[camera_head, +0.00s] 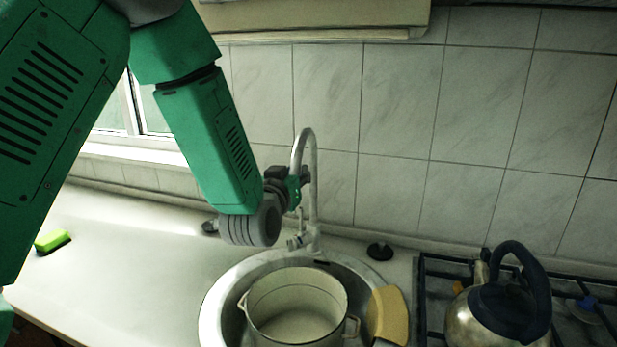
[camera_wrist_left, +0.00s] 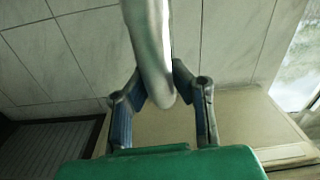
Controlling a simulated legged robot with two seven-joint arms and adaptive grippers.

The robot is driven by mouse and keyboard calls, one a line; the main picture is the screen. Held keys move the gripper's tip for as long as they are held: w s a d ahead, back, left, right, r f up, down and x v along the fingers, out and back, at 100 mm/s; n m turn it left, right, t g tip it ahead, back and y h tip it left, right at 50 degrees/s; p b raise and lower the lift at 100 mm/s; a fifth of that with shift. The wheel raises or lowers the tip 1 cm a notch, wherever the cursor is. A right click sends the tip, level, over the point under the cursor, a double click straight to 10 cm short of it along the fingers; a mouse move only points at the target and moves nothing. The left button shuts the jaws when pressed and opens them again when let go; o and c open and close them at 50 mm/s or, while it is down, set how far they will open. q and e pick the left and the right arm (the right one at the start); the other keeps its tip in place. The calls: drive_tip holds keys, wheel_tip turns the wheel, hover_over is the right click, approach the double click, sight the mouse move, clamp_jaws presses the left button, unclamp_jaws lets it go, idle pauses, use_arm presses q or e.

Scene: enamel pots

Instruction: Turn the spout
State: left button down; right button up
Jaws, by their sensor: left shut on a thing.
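The faucet spout (camera_head: 309,150) is a tall silver curved tube rising behind the round sink (camera_head: 213,305). My left gripper (camera_head: 299,184) is at the downturned end of the spout, shut on it. In the left wrist view the spout (camera_wrist_left: 149,40) comes down from the top, and its end sits between the two fingers of the gripper (camera_wrist_left: 155,95). The faucet base (camera_head: 312,240) stands at the back of the sink, with a small handle at its left. My right gripper is not in view.
A white enamel pot (camera_head: 300,290) sits in the sink below the spout. A tan board (camera_head: 388,315) leans at the sink's right. A metal kettle (camera_head: 480,320) stands on the stove at right. A green sponge (camera_head: 51,240) lies on the left counter, which is mostly clear. A tiled wall (camera_head: 395,120) is close behind.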

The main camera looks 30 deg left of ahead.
use_arm(q)
drive_tip(key=shift+a+r, duration=0.25)
drive_tip(key=shift+a, duration=0.15)
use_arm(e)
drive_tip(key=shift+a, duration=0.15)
use_arm(q)
drive_tip(key=shift+d, duration=0.2)
drive_tip(key=c, duration=1.4)
unclamp_jaws()
drive_tip(key=shift+r, duration=0.1)
drive_tip(key=shift+s+d, duration=0.2)
drive_tip(key=shift+s, duration=0.1)
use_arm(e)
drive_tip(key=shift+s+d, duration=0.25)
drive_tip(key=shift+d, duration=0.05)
